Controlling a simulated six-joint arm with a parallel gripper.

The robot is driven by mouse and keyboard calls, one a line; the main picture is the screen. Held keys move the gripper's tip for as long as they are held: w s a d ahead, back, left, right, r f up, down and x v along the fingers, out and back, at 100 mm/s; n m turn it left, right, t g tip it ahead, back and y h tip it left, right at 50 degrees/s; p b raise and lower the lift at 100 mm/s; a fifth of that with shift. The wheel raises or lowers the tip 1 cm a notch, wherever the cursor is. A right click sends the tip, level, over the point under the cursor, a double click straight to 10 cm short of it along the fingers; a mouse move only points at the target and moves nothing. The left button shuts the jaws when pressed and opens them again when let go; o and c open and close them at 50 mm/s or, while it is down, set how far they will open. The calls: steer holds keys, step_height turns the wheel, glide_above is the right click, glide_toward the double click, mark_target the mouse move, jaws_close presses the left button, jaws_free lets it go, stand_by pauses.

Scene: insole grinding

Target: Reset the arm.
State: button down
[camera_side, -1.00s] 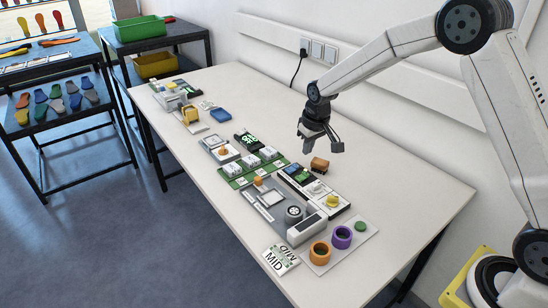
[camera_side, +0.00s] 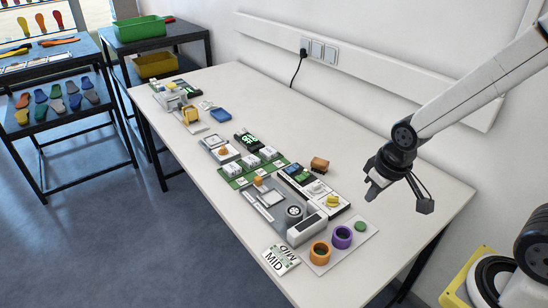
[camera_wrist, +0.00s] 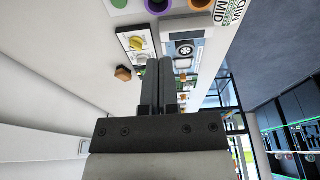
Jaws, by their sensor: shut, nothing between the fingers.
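My gripper (camera_side: 398,193) hangs above the right part of the white table (camera_side: 300,105), to the right of the work stations and clear of them. In the wrist view its two dark fingers (camera_wrist: 158,75) lie side by side, closed with nothing held. The fingertips touch nothing that I can see.
A grinding station (camera_side: 295,214) stands near the front edge, with orange (camera_side: 320,253) and purple (camera_side: 342,237) rings, a green disc (camera_side: 360,226) and a MID card (camera_side: 281,259) by it. A small brown block (camera_side: 319,164) lies behind. The table's back right is bare.

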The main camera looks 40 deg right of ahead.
steer(key=shift+s+f, duration=0.1)
steer(key=shift+s, duration=0.5)
